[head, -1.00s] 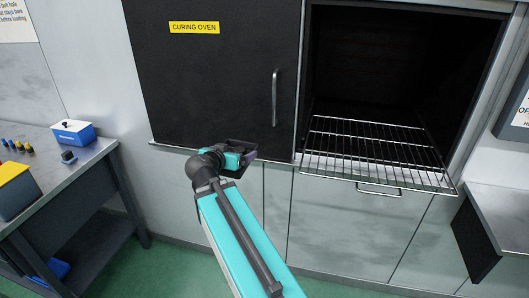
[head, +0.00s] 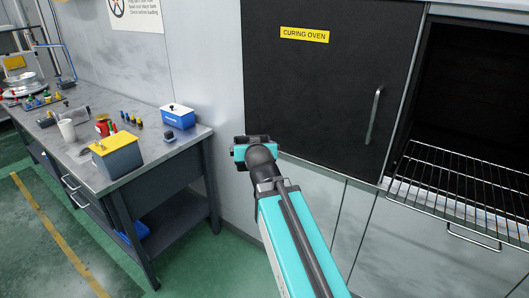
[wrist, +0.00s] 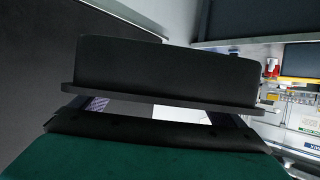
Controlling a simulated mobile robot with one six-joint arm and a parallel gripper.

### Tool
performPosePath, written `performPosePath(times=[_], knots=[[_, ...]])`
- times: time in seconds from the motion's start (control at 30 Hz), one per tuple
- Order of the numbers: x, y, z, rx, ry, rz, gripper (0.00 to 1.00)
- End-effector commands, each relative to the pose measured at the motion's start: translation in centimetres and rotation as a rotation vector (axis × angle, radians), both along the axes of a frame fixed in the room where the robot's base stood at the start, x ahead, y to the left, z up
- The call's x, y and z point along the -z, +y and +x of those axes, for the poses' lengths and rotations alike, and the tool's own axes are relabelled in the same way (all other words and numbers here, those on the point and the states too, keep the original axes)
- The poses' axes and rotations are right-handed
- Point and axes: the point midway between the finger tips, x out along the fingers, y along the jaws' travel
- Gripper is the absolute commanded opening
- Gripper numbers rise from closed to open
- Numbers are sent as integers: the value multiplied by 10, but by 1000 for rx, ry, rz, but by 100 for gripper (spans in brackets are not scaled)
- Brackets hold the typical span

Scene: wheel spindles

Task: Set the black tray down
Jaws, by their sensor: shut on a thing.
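The black tray (wrist: 170,65) fills the middle of the wrist view, with a raised dark wall and a flat lip along its near edge. My gripper (wrist: 155,115) is shut on it, with the fingers partly hidden under the lip. In the head view my gripper (head: 253,146) is held up in front of the wall between the workbench and the curing oven. There the tray is mostly hidden by my wrist, and only dark edges show. The tray is off every surface.
The oven at right has a closed black door (head: 320,90) and a wire rack (head: 460,180) sticking out.

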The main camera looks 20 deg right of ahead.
Motion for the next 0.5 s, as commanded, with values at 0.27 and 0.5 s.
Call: performPosePath(times=[0.27, 0.5], knots=[[-21, 16, 10, -108, -2, 0, 70], [-28, 21, 12, -150, 0, -1, 70]])
